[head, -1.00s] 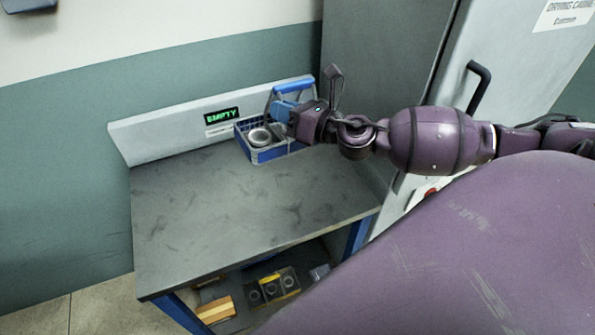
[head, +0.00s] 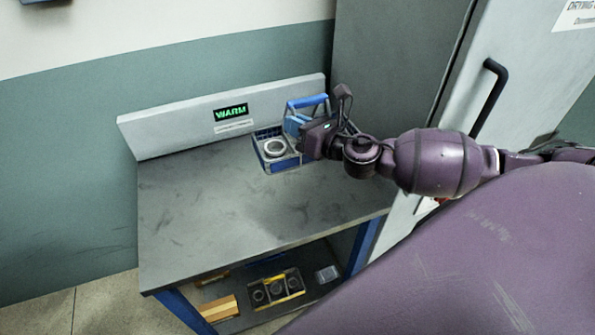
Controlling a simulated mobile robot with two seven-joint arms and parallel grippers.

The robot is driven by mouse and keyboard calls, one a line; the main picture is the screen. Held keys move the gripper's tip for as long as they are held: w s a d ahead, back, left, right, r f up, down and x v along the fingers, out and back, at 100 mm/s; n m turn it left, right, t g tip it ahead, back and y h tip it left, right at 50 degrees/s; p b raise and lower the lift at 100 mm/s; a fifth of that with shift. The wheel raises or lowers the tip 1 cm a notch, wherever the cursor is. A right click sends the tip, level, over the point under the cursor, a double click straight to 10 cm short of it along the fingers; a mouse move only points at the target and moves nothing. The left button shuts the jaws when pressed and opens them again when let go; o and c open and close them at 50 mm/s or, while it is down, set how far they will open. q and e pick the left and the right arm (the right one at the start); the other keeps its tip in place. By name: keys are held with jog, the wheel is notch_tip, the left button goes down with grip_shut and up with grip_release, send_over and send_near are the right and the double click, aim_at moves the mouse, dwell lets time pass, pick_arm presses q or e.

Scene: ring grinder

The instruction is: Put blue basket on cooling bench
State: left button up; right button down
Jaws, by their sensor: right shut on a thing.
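The blue basket (head: 272,163) is at the back right of the bench's dark top, with a metal ring (head: 275,147) inside it. Its blue handle (head: 307,101) stands up at the right. My right gripper (head: 308,130) is at the basket's right side, shut on the basket near its handle; its fingertips are partly hidden. I cannot tell whether the basket's base fully rests on the top. My left gripper is not in view.
A grey drying cabinet (head: 390,75) with a black handle (head: 489,98) stands right of the bench. The lower shelf holds a tray of rings (head: 276,289) and a wooden block (head: 217,306). The left and front of the bench top are clear.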

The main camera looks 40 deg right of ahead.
aim_at(296, 157)
notch_tip(296, 157, down, 10)
jog(key=b, duration=0.3)
notch_tip(296, 157, down, 4)
jog(key=shift+f+b, duration=0.1)
jog(key=shift+b, duration=1.05)
jog(key=c, duration=1.2)
grip_release()
jog(key=shift+c, duration=0.2)
jog(key=shift+s, duration=0.15)
jog(key=b+v, duration=0.4)
jog(key=v, duration=0.7)
jog(key=shift+s, duration=0.35)
